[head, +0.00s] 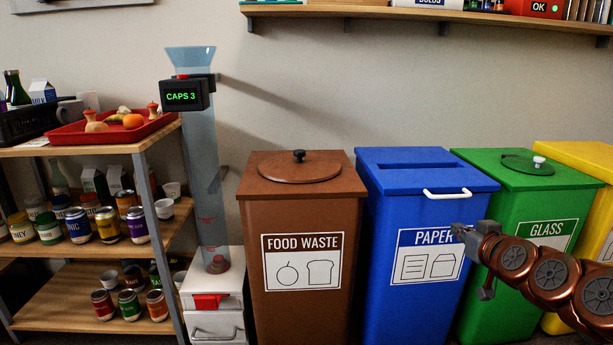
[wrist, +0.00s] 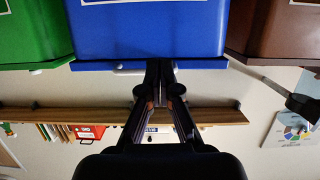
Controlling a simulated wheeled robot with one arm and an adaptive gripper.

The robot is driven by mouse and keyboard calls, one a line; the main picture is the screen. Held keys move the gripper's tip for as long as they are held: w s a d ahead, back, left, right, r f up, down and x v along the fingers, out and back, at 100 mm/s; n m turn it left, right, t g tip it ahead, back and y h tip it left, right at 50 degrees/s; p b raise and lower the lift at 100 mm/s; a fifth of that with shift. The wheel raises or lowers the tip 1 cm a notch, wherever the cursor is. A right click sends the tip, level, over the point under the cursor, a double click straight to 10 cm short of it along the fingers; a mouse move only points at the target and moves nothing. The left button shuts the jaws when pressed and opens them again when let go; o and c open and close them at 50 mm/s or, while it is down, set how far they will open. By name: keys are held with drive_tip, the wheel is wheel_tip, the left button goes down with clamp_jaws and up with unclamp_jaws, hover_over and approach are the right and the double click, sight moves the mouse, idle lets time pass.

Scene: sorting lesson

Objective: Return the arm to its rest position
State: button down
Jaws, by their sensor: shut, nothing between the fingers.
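My gripper (head: 456,230) is in front of the blue paper bin (head: 425,300) at the right of the head view, with my arm reaching in from the right edge. In the wrist view my gripper (wrist: 159,68) has its fingers together, with nothing between them. That view is upside down, and the blue bin (wrist: 150,30) shows beyond the fingertips. I cannot tell the exact gap between the gripper and the bin.
A brown food waste bin (head: 255,220), a green glass bin (head: 475,207) and a yellow bin (head: 590,155) flank the blue one. A clear tube (head: 201,150) with a "CAPS 3" display (head: 181,96) and a rack (head: 145,150) stand left. A wall shelf (head: 400,13) hangs above.

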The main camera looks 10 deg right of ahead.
drive_tip(key=s+a+r+n+g+y+p, duration=0.15)
drive_tip(key=s+a+r+g+p, duration=0.25)
drive_tip(key=s+a+r+p, duration=0.45)
drive_tip(key=s+a+r+n+g+y+p, duration=0.1)
drive_tip(key=s+a+r+g+y+p, duration=0.25)
drive_tip(key=a+p, duration=0.9)
drive_tip(key=s+a+r+m+g+h+p, duration=0.1)
drive_tip(key=s+r+g+h+p, duration=0.3)
drive_tip(key=s+r+p, duration=1.9)
drive_tip(key=s+m+g+p, duration=0.1)
drive_tip(key=g+p, duration=0.3)
drive_tip(key=g, duration=0.1)
drive_tip(key=shift+a+p, duration=0.15)
drive_tip(key=shift+p, duration=0.25)
drive_tip(key=shift+r, duration=0.1)
